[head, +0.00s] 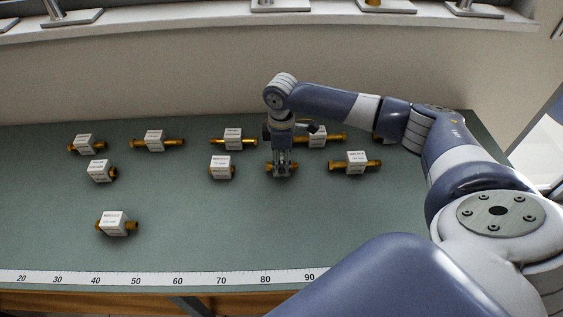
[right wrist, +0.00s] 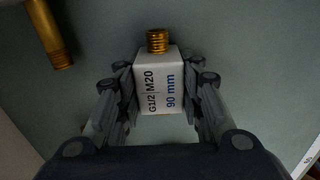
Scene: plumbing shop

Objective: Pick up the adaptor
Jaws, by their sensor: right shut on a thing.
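The adaptor (right wrist: 160,80) is a white block with a brass threaded end, marked "G1/2 M20 90 mm". In the right wrist view it sits between the fingers of my right gripper (right wrist: 163,95), which is shut on its two sides. In the head view my right gripper (head: 282,170) points down at the bench, and only the brass ends of the adaptor (head: 269,167) show beside the fingers. I cannot tell whether it is clear of the bench top. My left gripper is not in view.
Several similar adaptors stand on the green bench (head: 180,225), including one to the left (head: 221,167) and one to the right (head: 355,162) of my gripper. A ruler strip (head: 150,278) runs along the front edge. The front middle of the bench is clear.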

